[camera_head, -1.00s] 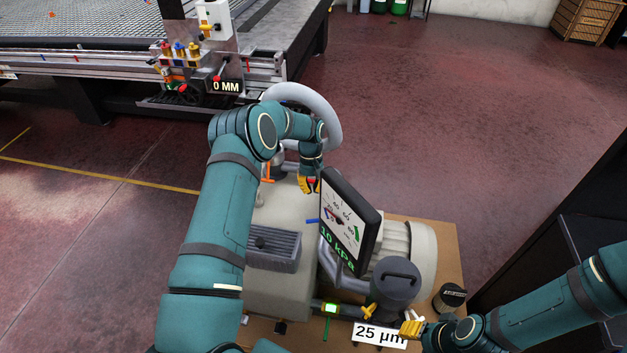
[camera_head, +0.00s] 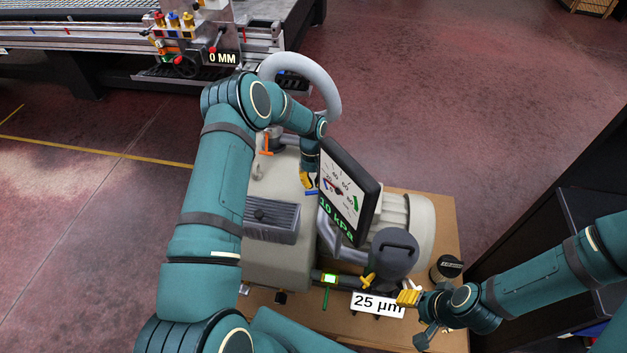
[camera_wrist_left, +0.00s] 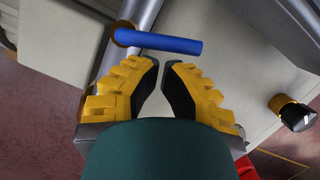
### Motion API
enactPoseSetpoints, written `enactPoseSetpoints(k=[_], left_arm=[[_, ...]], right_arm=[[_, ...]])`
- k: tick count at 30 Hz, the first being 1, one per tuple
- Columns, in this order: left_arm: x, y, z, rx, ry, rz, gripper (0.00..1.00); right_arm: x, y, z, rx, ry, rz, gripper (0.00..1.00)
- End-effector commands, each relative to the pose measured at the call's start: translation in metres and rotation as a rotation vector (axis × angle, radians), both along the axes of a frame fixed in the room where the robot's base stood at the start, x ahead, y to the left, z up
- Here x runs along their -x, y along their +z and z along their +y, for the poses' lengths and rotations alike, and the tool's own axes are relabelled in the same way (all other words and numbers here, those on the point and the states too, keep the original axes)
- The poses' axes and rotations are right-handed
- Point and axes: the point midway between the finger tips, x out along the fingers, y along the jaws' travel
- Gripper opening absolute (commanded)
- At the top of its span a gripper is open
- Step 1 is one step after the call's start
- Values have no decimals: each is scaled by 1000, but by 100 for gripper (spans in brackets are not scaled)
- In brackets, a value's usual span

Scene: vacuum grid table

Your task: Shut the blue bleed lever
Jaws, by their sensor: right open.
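The blue bleed lever (camera_head: 312,192) sits on the pump's pipework, just left of the gauge. In the left wrist view the blue lever (camera_wrist_left: 165,42) lies crosswise just beyond the fingertips, pivoting at a brown ring on its left end. My left gripper (camera_head: 307,181) is right at the lever, its yellow fingers partly hidden by my wrist. In the left wrist view my left gripper (camera_wrist_left: 163,62) has its tips close together with a small gap and nothing visible between them; contact with the lever is unclear. My right gripper (camera_head: 408,299) is open near the 25 µm label.
A gauge panel (camera_head: 347,192) reading 10 kPa stands close right of my left gripper. A grey hose (camera_head: 325,82) arches behind. An orange lever (camera_head: 265,143), a yellow handle (camera_head: 369,280) and a green handle (camera_head: 326,297) are nearby. Open floor lies at the back right.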

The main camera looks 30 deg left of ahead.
Motion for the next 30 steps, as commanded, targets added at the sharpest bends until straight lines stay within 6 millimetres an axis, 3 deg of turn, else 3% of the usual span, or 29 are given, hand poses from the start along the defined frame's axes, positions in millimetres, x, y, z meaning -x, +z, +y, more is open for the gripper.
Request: enactPoseSetpoints(k=[30], left_arm=[[8, 0, 0, 0, 165, 1, 0]], right_arm=[[0, 0, 0, 0, 0, 0, 47]])
